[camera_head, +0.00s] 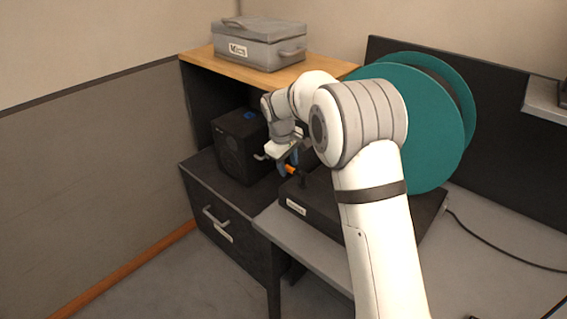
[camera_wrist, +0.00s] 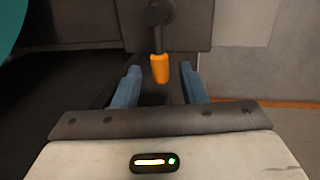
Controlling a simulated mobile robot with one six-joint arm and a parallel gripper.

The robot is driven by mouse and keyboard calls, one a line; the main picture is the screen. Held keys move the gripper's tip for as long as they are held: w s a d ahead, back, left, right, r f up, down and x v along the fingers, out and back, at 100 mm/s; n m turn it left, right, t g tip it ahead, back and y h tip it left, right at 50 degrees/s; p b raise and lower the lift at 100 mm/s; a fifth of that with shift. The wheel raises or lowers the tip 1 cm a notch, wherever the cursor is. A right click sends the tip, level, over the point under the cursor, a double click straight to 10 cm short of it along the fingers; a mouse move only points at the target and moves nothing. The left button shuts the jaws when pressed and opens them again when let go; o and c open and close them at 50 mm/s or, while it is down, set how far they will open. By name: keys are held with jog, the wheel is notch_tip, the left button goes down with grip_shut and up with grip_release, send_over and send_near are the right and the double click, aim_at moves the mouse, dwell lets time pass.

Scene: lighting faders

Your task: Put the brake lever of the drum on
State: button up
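The drum (camera_head: 436,140) is a large teal reel with two round flanges on a black base (camera_head: 330,216); part of it is hidden behind my arm. Its edge also shows at the upper left in the wrist view (camera_wrist: 10,22). The brake lever is a short dark rod with an orange grip (camera_wrist: 160,68), hanging down from a dark round pivot in the wrist view. In the head view the orange grip (camera_head: 291,170) shows at my gripper. My gripper (camera_wrist: 160,80) is open, with one blue finger on each side of the orange grip and gaps between.
A black speaker box (camera_head: 232,150) stands left of my gripper on a dark drawer cabinet (camera_head: 222,205). A grey case (camera_head: 262,52) sits on the wooden shelf (camera_head: 205,60) above. A black cable (camera_head: 490,241) lies on the grey desk at the right.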

jog(key=shift+c, duration=0.2)
grip_shut()
dwell(0.3)
